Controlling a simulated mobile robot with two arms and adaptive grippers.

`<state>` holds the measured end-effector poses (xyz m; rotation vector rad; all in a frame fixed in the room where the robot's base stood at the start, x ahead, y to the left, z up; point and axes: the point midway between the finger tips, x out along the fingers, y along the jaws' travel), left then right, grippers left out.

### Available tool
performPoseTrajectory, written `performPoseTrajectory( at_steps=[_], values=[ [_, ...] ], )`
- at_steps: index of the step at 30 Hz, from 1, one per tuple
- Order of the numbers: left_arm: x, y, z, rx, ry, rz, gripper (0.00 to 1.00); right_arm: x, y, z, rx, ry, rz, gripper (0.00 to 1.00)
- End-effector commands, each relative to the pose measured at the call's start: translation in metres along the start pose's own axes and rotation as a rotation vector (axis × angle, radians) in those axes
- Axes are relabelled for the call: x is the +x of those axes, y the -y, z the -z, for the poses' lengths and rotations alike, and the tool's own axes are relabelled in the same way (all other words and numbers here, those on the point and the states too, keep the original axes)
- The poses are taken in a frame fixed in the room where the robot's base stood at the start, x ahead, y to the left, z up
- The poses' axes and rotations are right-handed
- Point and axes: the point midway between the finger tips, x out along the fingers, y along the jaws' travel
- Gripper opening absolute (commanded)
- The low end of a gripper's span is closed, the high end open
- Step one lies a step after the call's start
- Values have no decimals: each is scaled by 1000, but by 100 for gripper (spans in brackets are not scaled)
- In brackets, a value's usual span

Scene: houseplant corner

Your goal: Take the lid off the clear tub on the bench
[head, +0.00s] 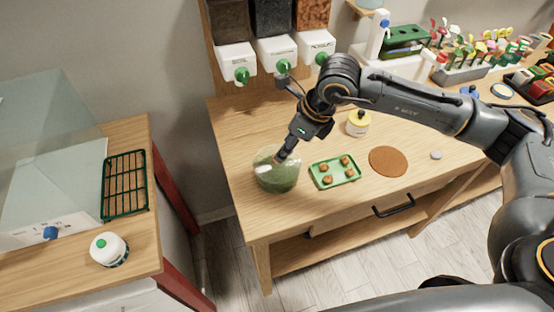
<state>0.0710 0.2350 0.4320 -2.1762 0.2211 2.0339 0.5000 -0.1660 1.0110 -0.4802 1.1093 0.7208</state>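The clear tub (278,180) stands on the bench (235,150) near its left front part, with green contents showing through its wall. Its top is partly hidden by my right gripper, and I cannot make out the lid clearly. My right gripper (284,154) comes in from the right and points down at the tub's top. Its fingertips are at or just above the top; I cannot tell whether they touch or grip anything. My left gripper is not in view.
A green tray (335,172) with several brown pieces lies just right of the tub. Dispensers (278,54) hang behind. A white bottle (108,249) stands on the left cabinet.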

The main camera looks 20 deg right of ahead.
Motion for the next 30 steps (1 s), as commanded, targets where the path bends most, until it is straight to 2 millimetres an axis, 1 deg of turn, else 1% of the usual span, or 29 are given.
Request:
performPoseTrajectory(
  at_steps=[1,3,6,9,12,19,20,21,23,24,26,30],
  values=[
    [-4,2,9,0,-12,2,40,2,0,-1,0,-2,-1,46],
    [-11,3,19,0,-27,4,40,10,1,-2,1,-3,-2,46],
    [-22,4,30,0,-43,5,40,25,3,-5,0,-5,-3,46],
    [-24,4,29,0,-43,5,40,41,3,-4,0,-2,-3,46],
    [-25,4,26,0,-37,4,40,49,3,-3,0,-2,-1,46],
    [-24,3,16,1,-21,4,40,51,4,-3,-1,0,-1,46],
    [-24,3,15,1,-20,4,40,51,4,-3,-1,0,-1,42],
    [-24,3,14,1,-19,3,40,51,4,-3,-1,0,-1,34],
    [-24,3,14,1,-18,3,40,51,4,-3,-1,0,-1,21],
    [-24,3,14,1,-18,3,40,51,4,-3,-1,0,-1,13],
    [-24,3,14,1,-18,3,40,51,4,-3,-1,0,-1,1],
    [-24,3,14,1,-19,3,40,50,4,-3,0,0,-1,0]
  ],
)
